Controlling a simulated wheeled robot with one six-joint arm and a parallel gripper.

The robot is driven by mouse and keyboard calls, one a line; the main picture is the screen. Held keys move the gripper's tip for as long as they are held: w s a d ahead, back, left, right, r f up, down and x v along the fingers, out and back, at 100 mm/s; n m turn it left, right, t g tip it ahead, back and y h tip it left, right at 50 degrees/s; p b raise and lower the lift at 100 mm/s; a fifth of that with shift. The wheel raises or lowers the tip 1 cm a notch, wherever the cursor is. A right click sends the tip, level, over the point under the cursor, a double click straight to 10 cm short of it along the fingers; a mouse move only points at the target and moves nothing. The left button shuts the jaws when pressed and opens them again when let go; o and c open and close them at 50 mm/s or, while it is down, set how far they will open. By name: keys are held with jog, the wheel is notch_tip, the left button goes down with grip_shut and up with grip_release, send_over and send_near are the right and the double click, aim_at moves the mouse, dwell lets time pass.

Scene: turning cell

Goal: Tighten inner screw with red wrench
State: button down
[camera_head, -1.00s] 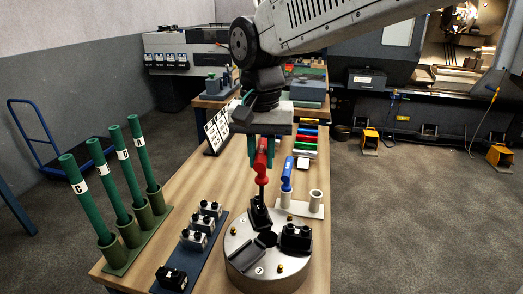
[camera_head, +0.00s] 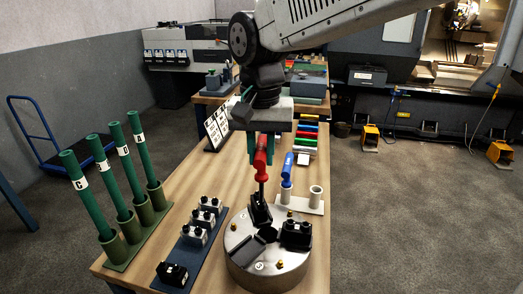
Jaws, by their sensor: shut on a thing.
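The red wrench (camera_head: 261,165) stands upright in my gripper (camera_head: 262,152), which is shut on its handle. The wrench's lower end meets the black jaw (camera_head: 260,212) at the back of the round metal chuck (camera_head: 262,275). The inner screw is hidden under the wrench tip, and I cannot tell how deep the tip sits. Small brass-coloured screws show on the chuck face.
A blue wrench (camera_head: 287,169) stands in a white holder (camera_head: 315,203) close to the right. A dark rack (camera_head: 189,246) with jaw blocks lies left of the chuck. Green bars (camera_head: 87,194) stand in tubes farther left. Bare wood (camera_head: 182,185) lies between.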

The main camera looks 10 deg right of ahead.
jog(key=shift+f, duration=0.65)
dwell(1.1)
jog(key=shift+m, duration=1.4)
jog(key=m, duration=0.2)
jog(key=shift+a+m, duration=0.1)
jog(key=shift+m, duration=0.3)
jog(key=shift+w+m, duration=0.1)
jog(key=shift+m, duration=1.3)
